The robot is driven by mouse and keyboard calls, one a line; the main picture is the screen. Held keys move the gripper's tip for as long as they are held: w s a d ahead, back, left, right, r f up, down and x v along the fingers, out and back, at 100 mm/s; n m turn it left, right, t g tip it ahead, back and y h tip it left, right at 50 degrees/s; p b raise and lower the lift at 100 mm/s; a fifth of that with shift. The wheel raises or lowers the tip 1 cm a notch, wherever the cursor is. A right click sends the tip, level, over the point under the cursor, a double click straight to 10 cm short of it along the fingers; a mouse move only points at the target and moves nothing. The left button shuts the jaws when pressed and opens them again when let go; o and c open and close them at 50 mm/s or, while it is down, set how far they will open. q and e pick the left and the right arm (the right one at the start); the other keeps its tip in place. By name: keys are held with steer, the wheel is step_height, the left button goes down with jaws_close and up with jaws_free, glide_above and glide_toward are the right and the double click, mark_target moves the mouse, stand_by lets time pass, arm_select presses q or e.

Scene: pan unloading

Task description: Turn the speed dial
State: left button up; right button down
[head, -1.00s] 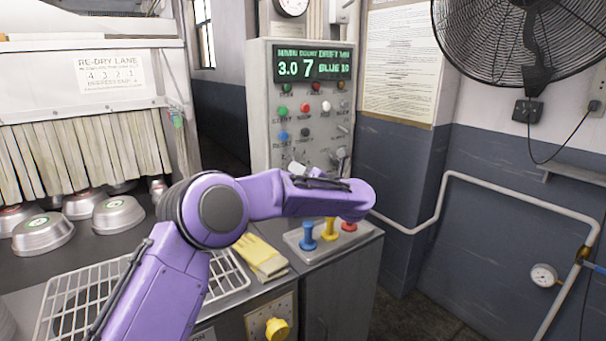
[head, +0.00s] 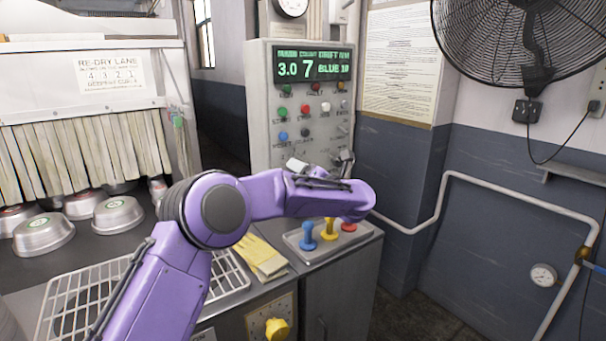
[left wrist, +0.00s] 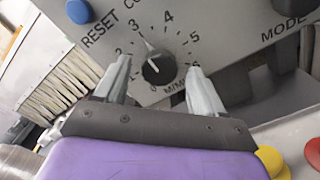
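The speed dial (left wrist: 158,70) is a dark round knob on the grey panel in the left wrist view. Its light pointer line aims up and slightly left, near the 3 of a printed 0 to 6 scale. My left gripper (left wrist: 159,64) is open, with one pale finger on each side of the dial in that view. I cannot tell whether the fingertips touch the panel or the knob. In the head view my purple forearm hides the dial, and only parts of the fingers show above it. My right gripper is not in view.
The control panel (head: 262,110) has several coloured buttons and a display (head: 312,66) reading 3.0, 7 and BLUE. Blue, yellow and red knobs (head: 329,230) stand on a tray below my forearm. Yellow gloves (head: 262,257), a wire rack and metal pans (head: 118,215) are at the left.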

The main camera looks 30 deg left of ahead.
arm_select(q)
steer(key=shift+d, duration=0.1)
steer(key=b+v, duration=0.3)
steer(key=v, duration=0.7)
steer(key=shift+d, duration=0.2)
steer(key=shift+s, duration=0.1)
